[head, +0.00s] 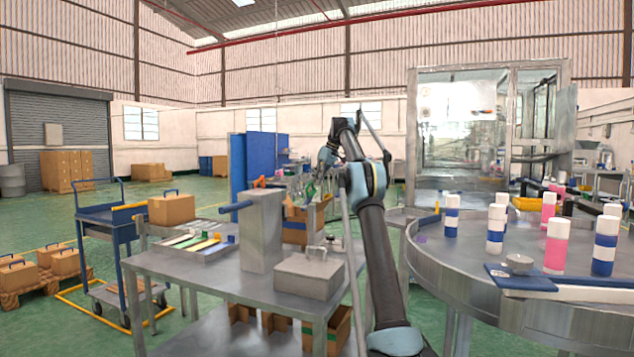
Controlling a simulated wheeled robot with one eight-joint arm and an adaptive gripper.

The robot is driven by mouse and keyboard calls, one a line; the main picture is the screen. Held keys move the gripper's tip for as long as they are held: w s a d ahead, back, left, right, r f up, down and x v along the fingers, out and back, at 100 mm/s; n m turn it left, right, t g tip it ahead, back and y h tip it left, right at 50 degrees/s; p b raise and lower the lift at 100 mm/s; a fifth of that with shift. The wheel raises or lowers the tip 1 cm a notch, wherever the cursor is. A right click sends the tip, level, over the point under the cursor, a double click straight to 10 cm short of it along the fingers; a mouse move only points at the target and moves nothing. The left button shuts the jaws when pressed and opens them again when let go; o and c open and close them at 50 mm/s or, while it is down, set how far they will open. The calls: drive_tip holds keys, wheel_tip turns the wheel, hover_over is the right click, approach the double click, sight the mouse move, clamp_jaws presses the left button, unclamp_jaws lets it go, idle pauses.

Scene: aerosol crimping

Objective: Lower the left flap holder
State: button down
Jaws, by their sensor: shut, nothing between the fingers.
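My arm reaches up from the bottom middle and bends over toward the back of the steel table (185,268). My gripper (309,190) is small and far off, above a brown carton (296,236) behind the table's grey box-shaped stand. It looks shut and empty; I cannot tell whether it touches anything. Small orange parts show near the carton's top and above the stand, but I cannot tell which is the left flap holder or whether it is raised. The stand and my arm hide much of this area.
The tall grey stand (262,238) has a blue bar on its left. A lidded metal box (309,274) and a tray of coloured strips (202,242) share the table. A round table (455,262) with several cans is at right, a blue trolley (103,218) at left.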

drive_tip(key=shift+w+d+f, duration=0.3)
drive_tip(key=shift+w+f, duration=0.35)
drive_tip(key=shift+f, duration=0.25)
drive_tip(key=shift+w+d+f, duration=0.3)
drive_tip(key=shift+w+f, duration=0.3)
drive_tip(key=shift+f, duration=0.3)
drive_tip(key=shift+w+d+f, duration=0.3)
drive_tip(key=shift+w+f, duration=0.35)
drive_tip(key=shift+f, duration=0.25)
drive_tip(key=shift+w+v, duration=0.2)
drive_tip(key=shift+v, duration=1.2)
drive_tip(key=shift+d+r, duration=0.1)
drive_tip(key=shift+d, duration=0.15)
drive_tip(key=s+d, duration=0.2)
drive_tip(key=d, duration=0.9)
drive_tip(key=shift+s+d, duration=0.2)
drive_tip(key=shift+s, duration=0.2)
